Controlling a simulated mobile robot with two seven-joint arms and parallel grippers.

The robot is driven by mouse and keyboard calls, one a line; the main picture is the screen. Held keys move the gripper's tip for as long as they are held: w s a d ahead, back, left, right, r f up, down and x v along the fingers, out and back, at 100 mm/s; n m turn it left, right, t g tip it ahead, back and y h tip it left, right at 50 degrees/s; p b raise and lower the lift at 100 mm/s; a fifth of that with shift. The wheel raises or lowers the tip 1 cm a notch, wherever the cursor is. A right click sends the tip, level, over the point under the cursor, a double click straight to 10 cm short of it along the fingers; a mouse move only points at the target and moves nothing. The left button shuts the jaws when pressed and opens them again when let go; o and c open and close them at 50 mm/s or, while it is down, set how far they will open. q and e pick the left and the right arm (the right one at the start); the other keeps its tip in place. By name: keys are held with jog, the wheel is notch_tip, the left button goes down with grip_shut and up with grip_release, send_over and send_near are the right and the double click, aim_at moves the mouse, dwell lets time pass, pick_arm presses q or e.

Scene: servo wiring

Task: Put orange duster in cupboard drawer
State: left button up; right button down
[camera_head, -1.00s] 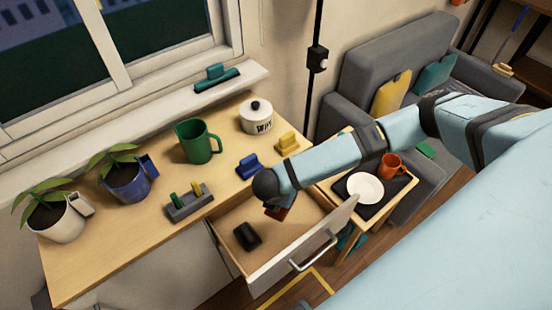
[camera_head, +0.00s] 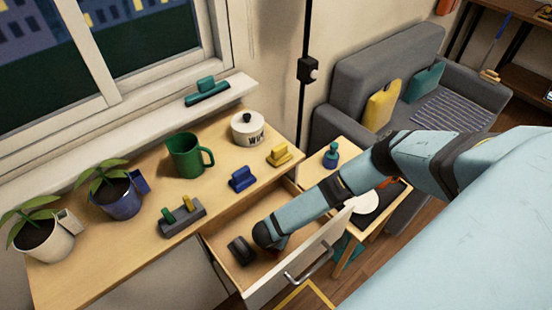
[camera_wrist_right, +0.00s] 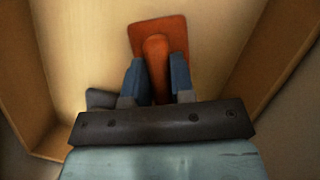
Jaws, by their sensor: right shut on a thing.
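The cupboard drawer (camera_head: 325,233) is pulled open below the worktop. My right gripper (camera_head: 277,246) is down in the drawer's opening. In the right wrist view, my right gripper (camera_wrist_right: 155,85) is shut on the orange duster (camera_wrist_right: 172,36), with a blue finger on each side of its rounded handle. The duster's flat orange plate lies close over the pale drawer floor (camera_wrist_right: 85,45); I cannot tell whether it touches. In the head view the duster is mostly hidden by my arm. My left gripper is not in view.
A dark block (camera_head: 240,250) lies in the drawer, left of my gripper. The worktop (camera_head: 110,255) holds a green mug (camera_head: 185,157), a white pot (camera_head: 247,129), blue (camera_head: 242,179) and yellow (camera_head: 279,155) dusters, a grey holder (camera_head: 182,216) and plants. A small side table (camera_head: 345,150) stands right.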

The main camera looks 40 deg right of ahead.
jog(key=shift+f, duration=0.7)
jog(key=c, duration=1)
grip_release()
jog(key=shift+r, duration=0.15)
jog(key=v, duration=1.2)
jog(key=shift+p, duration=0.35)
